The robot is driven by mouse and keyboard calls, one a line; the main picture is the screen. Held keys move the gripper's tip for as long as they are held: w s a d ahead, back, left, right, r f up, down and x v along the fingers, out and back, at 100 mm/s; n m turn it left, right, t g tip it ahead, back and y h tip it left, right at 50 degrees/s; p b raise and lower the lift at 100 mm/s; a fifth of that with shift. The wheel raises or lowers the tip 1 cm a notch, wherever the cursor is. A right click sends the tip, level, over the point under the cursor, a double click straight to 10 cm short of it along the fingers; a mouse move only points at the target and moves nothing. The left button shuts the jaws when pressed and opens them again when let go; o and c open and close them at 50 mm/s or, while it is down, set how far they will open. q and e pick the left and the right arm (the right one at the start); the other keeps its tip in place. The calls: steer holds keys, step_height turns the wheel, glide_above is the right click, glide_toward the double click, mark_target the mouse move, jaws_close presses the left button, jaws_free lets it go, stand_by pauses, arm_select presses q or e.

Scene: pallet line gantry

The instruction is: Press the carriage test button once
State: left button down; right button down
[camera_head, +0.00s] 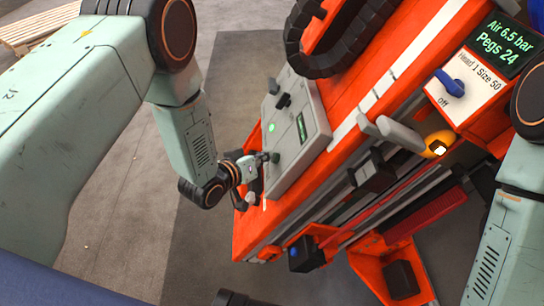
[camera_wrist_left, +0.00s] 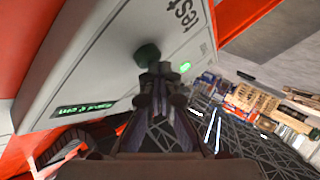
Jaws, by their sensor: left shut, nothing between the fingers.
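The carriage test button is a dark green round knob (camera_wrist_left: 148,55) on a grey control box (camera_head: 308,150) fixed to the orange gantry. In the left wrist view the box face (camera_wrist_left: 95,60) carries the word "test" near the button. My left gripper (camera_head: 262,159) is shut and empty, its fingertips (camera_wrist_left: 161,68) right at the button. I cannot tell whether they touch it. In the head view the button (camera_head: 275,157) shows just beyond the fingertips. My right arm shows at the right edge of the head view, but its gripper is out of view.
The box also has a black switch (camera_head: 283,100), a green light (camera_wrist_left: 185,66) and a small green display (camera_wrist_left: 85,108). A black cable chain (camera_head: 335,55) runs above it. A screen (camera_head: 507,45) reads "Air 6.5 bar, Pegs 24".

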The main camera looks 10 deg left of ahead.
arm_select(q)
steer(key=shift+d+f, duration=0.1)
stand_by(0.5)
steer(key=shift+s+a+r+p, duration=0.15)
steer(key=shift+a+r+p, duration=0.1)
steer(key=shift+a, duration=0.15)
steer(key=shift+s+a+r+p, duration=0.1)
steer(key=shift+a+r+p, duration=0.15)
steer(key=shift+a, duration=0.15)
steer(key=a+p, duration=0.1)
steer(key=a+r+p, duration=0.1)
steer(key=a, duration=0.1)
steer(key=s+a+r+p, duration=0.1)
steer(key=shift+s+a+r, duration=0.1)
steer(key=shift+a+r, duration=0.05)
stand_by(0.8)
